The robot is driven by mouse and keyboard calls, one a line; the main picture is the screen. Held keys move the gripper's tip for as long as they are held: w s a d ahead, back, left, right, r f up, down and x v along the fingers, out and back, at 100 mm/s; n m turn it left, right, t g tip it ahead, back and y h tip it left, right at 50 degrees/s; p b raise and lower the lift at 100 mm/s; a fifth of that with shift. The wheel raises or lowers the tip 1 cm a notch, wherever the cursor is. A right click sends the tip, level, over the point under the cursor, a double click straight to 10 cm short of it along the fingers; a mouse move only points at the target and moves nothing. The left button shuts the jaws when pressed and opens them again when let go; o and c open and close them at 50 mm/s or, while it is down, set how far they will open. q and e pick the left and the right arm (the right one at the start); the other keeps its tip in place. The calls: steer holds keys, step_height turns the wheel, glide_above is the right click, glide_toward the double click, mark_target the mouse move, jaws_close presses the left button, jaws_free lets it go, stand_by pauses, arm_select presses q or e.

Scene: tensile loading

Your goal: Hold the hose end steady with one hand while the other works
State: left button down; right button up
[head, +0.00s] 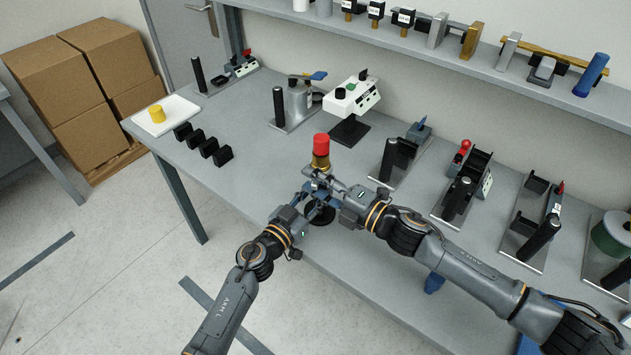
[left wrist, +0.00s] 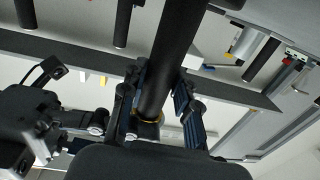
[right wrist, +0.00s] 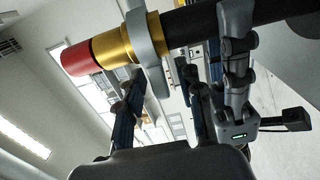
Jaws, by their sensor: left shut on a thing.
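The hose end stands upright at the table's front edge, with a red cap (head: 321,142) over a brass collar (head: 321,161). In the right wrist view, the red cap (right wrist: 77,58), brass collar (right wrist: 115,43) and black hose (right wrist: 195,22) run across the top, with a grey band (right wrist: 148,45) beside the collar. My left gripper (head: 311,195) is shut on the black hose (left wrist: 172,50) below the collar. My right gripper (head: 326,181) is close by, just under the collar; its fingers (right wrist: 162,90) look spread, with no thing clearly clamped between them. The grippers hide part of the hose.
Several black blocks (head: 222,156) and a white tray (head: 177,113) with a yellow cylinder (head: 157,114) are on the left of the table. A white device (head: 351,97) stands behind the hose. Fixtures (head: 393,160) line the right side. A shelf (head: 400,45) runs along the back.

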steer(key=v, duration=1.2)
arm_select(q)
steer(key=c, duration=0.9)
jaws_free()
steer(key=shift+s, duration=0.1)
